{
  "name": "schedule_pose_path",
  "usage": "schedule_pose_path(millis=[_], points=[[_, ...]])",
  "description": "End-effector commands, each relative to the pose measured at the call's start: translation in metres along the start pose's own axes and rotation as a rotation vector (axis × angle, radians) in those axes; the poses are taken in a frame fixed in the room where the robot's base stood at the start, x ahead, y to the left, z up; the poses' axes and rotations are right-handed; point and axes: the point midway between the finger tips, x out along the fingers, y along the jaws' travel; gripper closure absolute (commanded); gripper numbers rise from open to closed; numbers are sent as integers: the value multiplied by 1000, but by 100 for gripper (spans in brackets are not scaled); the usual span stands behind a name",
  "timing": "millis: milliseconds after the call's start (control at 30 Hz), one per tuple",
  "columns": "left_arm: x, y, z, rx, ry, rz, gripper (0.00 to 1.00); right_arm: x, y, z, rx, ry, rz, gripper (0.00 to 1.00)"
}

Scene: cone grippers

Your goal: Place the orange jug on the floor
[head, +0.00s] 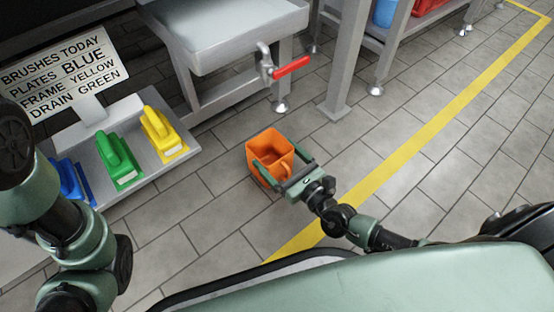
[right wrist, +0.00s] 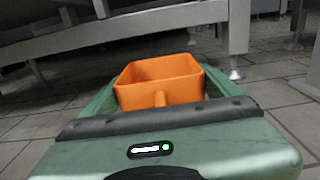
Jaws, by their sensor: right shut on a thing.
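The orange jug (head: 270,155) is upright and open at the top, low over or on the grey tiled floor; I cannot tell whether its base touches the tiles. My right gripper (head: 281,158) is shut on the jug, with its green fingers along two sides. In the right wrist view the jug (right wrist: 160,82) sits between the fingers, its handle toward the wrist. Its lower part is hidden there by my gripper. My left arm shows at the left of the head view, but its gripper is not in view.
A grey ledge (head: 112,192) at left holds blue, green (head: 118,160) and yellow (head: 162,135) brushes beside a lettered sign (head: 62,72). A steel basin (head: 235,50) with a red-handled valve (head: 290,67) stands behind the jug. A yellow line (head: 420,135) crosses the floor; tiles around the jug are clear.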

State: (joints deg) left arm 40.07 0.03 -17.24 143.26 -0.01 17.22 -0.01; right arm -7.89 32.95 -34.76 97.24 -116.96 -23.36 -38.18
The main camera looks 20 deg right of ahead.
Motion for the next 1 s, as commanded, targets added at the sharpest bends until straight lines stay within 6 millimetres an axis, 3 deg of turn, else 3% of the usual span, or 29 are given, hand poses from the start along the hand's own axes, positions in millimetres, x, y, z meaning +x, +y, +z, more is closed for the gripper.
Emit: schedule_pose_path(millis=[267,300,333,667,1000], points=[[2,0,1,0,0,0,64,0,0,0,1,-1,0,78],[2,0,1,0,0,0,64,0,0,-1,1,0,1,4],[2,0,1,0,0,0,64,0,0,0,2,0,1,0],[4,-1,1,0,0,0,64,-3,0,3,0,2,0,0],[29,-6,10,1,0,0,64,-69,0,5,-1,7,3,0]])
